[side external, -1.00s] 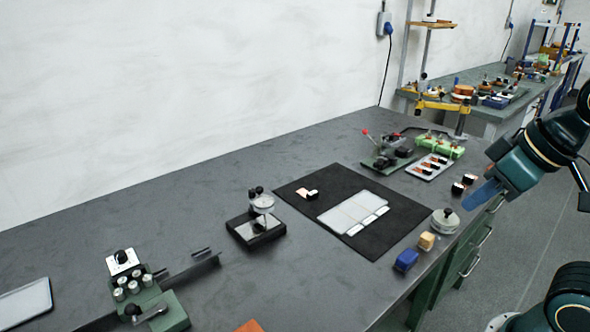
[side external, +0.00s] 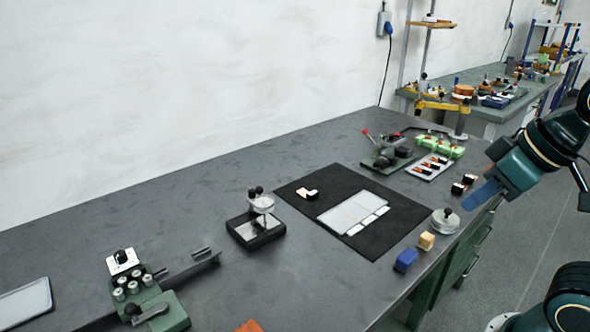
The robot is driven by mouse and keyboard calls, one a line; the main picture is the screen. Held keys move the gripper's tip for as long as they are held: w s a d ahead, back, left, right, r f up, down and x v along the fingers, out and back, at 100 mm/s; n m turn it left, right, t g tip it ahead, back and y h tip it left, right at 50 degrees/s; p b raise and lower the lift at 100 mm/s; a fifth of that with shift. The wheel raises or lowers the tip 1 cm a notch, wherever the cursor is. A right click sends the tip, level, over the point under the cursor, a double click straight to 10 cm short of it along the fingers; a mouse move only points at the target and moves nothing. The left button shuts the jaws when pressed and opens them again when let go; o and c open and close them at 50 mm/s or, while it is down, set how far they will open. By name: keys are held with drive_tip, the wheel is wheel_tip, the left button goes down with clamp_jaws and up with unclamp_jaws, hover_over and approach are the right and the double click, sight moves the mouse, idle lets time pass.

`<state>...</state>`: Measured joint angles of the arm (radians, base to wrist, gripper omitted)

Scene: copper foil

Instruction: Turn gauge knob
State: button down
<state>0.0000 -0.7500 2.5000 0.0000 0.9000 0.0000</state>
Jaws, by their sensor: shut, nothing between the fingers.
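A dial gauge (side external: 262,204) with small black knobs on top stands on a dark square base (side external: 256,230), left of the black mat. At the lower left, a white plate with a black knob (side external: 121,256) stands on a green fixture (side external: 160,307). I cannot tell which of these is the task's gauge knob. My gripper (side external: 468,203) is at the right, above the bench's right edge, well apart from both. Its blue fingers point down and left; they are shut with nothing held.
A round metal lidded tin (side external: 446,221), a tan block (side external: 426,240) and a blue block (side external: 406,260) lie along the right edge. A tray of parts (side external: 430,167) stands behind. The bench's left middle is bare.

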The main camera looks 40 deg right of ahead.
drive_tip(key=c, duration=1.6)
unclamp_jaws()
drive_tip(key=shift+o, duration=1.3)
drive_tip(key=shift+w+r, duration=0.2)
drive_tip(key=shift+w, duration=0.05)
drive_tip(key=w+a+r, duration=0.1)
drive_tip(key=w+r, duration=0.2)
drive_tip(key=w, duration=0.8)
drive_tip(key=w+a+r, duration=0.2)
drive_tip(key=w, duration=0.8)
drive_tip(key=w+a+f, duration=0.2)
drive_tip(key=w+f, duration=0.1)
drive_tip(key=w, duration=0.4)
drive_tip(key=w+a+f+m, duration=0.1)
drive_tip(key=w+a+f, duration=0.2)
drive_tip(key=w, duration=0.4)
drive_tip(key=w+a+f+g, duration=0.1)
drive_tip(key=w+a+f, duration=0.2)
drive_tip(key=w, duration=0.4)
drive_tip(key=shift+f+m+h, duration=0.3)
drive_tip(key=shift+f+m, duration=0.1)
drive_tip(key=shift+f, duration=0.35)
drive_tip(key=shift+w+f, duration=0.1)
